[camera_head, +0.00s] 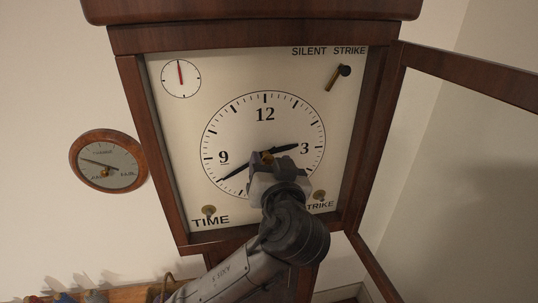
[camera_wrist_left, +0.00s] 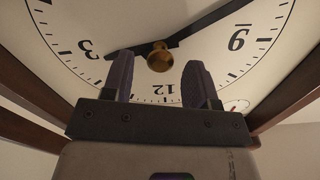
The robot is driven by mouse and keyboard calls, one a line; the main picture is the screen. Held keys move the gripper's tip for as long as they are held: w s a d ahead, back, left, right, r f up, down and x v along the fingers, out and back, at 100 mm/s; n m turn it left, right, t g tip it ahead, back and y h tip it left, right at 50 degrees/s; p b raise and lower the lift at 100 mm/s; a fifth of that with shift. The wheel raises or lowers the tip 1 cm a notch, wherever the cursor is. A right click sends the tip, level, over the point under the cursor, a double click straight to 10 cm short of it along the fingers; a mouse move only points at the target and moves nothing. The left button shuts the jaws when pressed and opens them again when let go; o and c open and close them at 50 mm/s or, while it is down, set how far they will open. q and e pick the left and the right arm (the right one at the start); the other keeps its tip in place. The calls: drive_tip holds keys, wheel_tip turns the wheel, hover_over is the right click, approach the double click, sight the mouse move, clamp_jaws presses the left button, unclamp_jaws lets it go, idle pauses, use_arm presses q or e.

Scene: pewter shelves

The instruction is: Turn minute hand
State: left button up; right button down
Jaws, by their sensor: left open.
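The minute hand (camera_head: 234,174) is the long black hand; it points between 7 and 9, toward about 8. The shorter hour hand (camera_head: 287,148) points just short of 3. Both turn on a brass hub at the middle of the white clock face (camera_head: 185,120). My left gripper (camera_head: 267,161) is in front of the face, over its centre and lower part, hiding the numeral 6. In the left wrist view, the face is upside down, and the brass hub (camera_wrist_left: 160,58) shows between the open, empty fingers (camera_wrist_left: 157,68). The minute hand (camera_wrist_left: 205,28) runs to the upper right. My right gripper is not seen.
A wooden frame surrounds the face, with its door (camera_head: 470,68) swung open at the right. The face bears a small red-handed dial (camera_head: 181,78), a strike lever (camera_head: 338,77), and two brass knobs, TIME (camera_head: 209,211) and STRIKE (camera_head: 320,195). A round gauge (camera_head: 108,160) hangs left.

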use_arm(q)
drive_tip(key=shift+w+a, duration=0.15)
drive_tip(key=shift+w, duration=0.7)
clamp_jaws()
